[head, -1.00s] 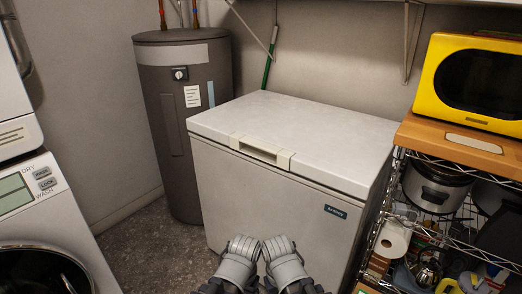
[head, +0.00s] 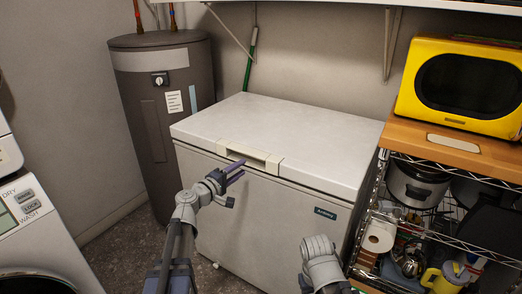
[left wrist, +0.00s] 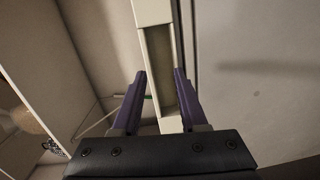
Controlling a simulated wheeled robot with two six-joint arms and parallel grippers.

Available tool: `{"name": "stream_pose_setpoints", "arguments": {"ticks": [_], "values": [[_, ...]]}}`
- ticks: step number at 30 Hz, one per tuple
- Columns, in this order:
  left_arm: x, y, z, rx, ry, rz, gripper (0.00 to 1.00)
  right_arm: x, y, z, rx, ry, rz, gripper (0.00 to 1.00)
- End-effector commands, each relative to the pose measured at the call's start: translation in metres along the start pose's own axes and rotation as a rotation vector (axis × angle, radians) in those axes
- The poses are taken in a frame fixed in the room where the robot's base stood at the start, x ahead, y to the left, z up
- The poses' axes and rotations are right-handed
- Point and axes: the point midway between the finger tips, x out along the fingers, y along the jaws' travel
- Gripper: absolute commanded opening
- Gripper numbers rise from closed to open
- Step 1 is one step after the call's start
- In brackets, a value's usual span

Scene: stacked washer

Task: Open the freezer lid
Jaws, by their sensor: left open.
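The white chest freezer (head: 265,225) stands in the middle of the head view with its lid (head: 285,140) closed. A cream handle (head: 262,160) with a recessed slot sits at the lid's front edge. My left gripper (head: 238,172) is open and empty, just in front of the handle's left part in the head view. In the left wrist view its purple fingers (left wrist: 161,75) lie on either side of the handle (left wrist: 163,60) in the picture; whether they touch it I cannot tell. My right arm shows at the lower middle of the head view, its fingers out of sight.
A grey water heater (head: 160,110) stands behind left of the freezer. A wire shelf with a wooden top (head: 420,140) and yellow microwave (head: 465,85) stands close on the right. A washer (head: 35,240) is at lower left. A wall shelf (head: 400,5) hangs above.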

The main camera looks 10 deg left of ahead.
Motion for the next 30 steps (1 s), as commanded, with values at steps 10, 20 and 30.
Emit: {"name": "stream_pose_setpoints", "arguments": {"ticks": [10,20,30], "values": [[-0.009,0.013,-0.036,-0.073,0.087,0.06,0.42,-0.002,0.0,0.0,0.0,0.0,0.0,0.5],[0.022,0.014,-0.038,-0.072,0.083,0.059,0.42,-0.002,0.0,0.0,0.0,0.0,0.0,0.5],[0.067,0.017,-0.041,-0.071,0.083,0.058,0.42,-0.002,0.0,0.0,0.0,0.0,0.0,0.5]]}}
